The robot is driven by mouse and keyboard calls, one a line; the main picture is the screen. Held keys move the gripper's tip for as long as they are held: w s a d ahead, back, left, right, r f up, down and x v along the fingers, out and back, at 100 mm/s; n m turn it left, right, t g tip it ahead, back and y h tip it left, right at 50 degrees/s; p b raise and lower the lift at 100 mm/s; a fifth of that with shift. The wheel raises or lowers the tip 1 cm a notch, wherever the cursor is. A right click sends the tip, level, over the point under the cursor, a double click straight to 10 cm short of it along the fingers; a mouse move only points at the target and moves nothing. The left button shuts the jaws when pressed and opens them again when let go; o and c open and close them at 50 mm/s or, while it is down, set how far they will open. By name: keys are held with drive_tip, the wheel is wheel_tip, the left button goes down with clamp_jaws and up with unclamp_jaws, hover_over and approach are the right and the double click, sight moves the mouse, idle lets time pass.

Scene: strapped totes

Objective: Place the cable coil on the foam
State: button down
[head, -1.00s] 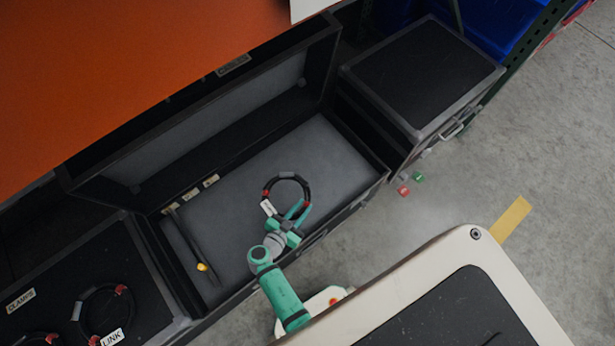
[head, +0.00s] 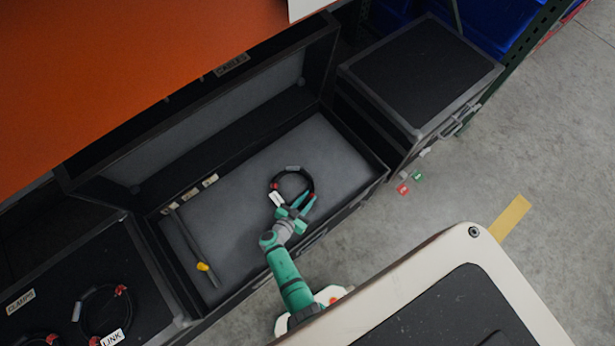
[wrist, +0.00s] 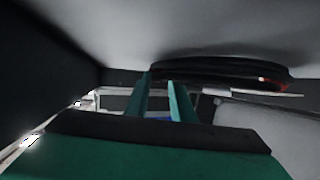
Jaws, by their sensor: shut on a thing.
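The cable coil (head: 291,168) is a black ring with red bands, a grey band and a white tag. My green gripper (head: 305,201) is shut on the near right side of the coil. The coil is over the grey foam (head: 238,213) in the open case; I cannot tell whether it touches. In the wrist view the coil (wrist: 225,70) lies across the tips of my fingers (wrist: 160,88), close to the grey foam surface (wrist: 240,28).
The open case's lid (head: 220,125) reads CABLES. A dark rod with a yellow part (head: 203,267) lies in its left side. A left case (head: 60,275) labelled CLAMPS bears more coils. A closed black case (head: 420,75) stands right. Small red and green pieces lie on the floor.

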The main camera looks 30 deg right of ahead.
drive_tip(key=shift+f, duration=0.15)
drive_tip(key=c, duration=1.5)
unclamp_jaws()
drive_tip(key=v, duration=0.7)
drive_tip(key=shift+s+a, duration=0.2)
drive_tip(key=shift+a, duration=0.05)
